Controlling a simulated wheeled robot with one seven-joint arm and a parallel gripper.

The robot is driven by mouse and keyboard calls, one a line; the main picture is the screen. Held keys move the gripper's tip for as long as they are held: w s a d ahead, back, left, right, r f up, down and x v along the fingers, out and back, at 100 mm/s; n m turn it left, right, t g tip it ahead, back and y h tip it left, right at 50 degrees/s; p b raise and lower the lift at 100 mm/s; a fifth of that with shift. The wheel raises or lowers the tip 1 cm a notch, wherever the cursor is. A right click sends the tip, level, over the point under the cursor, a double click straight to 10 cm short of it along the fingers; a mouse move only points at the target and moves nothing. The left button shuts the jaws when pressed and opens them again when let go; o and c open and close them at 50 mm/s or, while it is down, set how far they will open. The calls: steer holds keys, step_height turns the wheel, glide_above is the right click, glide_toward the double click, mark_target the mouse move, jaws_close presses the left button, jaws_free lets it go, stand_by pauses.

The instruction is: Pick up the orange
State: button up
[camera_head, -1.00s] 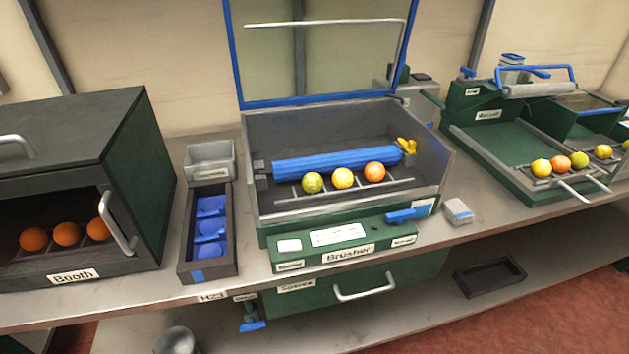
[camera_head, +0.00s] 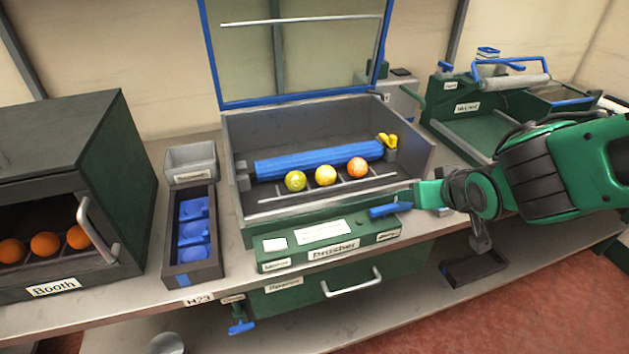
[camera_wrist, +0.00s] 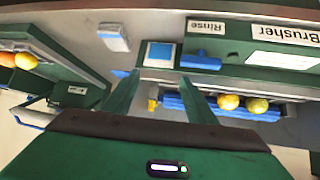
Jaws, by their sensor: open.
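An orange fruit (camera_head: 357,168) sits at the right end of a row in the open Brusher (camera_head: 228,135), beside a yellow fruit (camera_head: 325,175) and a yellow-green one (camera_head: 295,181). The row rests on rails in front of a blue roller (camera_head: 320,160). My gripper (camera_head: 418,194) is at the Brusher's front right corner, close to its blue handle (camera_head: 390,210). In the wrist view, my gripper (camera_wrist: 160,92) has its fingers spread with no fruit between them.
A Booth (camera_head: 70,150) at left holds several orange fruits (camera_head: 45,244). A dark tray with blue cups (camera_head: 168,250) stands between it and the Brusher. The Brusher's glass lid (camera_head: 228,103) is raised. A green machine (camera_head: 440,115) stands at right, partly behind my arm.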

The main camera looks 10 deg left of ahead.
mark_target(300, 181)
steer(key=a+n+y, duration=0.1)
steer(key=a, duration=0.3)
steer(key=s+a+y, duration=0.1)
steer(key=a, duration=0.3)
steer(key=s+a+n+y, duration=0.1)
steer(key=a, duration=0.2)
steer(key=shift+s+a+r+n, duration=0.2)
steer(key=shift+a+n, duration=0.1)
steer(key=shift+a, duration=0.1)
steer(key=a+y, duration=0.1)
steer(key=a, duration=0.2)
steer(key=s+a+n+y, duration=0.1)
steer(key=a, duration=0.3)
steer(key=a+f+y, duration=0.1)
steer(key=a, duration=0.3)
steer(key=shift+s+a+n, duration=0.15)
steer(key=shift+a+n, duration=0.05)
steer(key=shift+n, duration=0.2)
steer(key=shift+a+r+x, duration=0.1)
steer(key=shift+r+x, duration=0.1)
steer(key=shift+x, duration=0.85)
steer(key=shift+a+r+x, duration=0.1)
steer(key=shift+r+x, duration=0.05)
steer(key=shift+x, duration=0.9)
steer(key=shift+r+x, duration=0.2)
steer(key=shift+x, duration=0.9)
steer(key=c, duration=0.8)
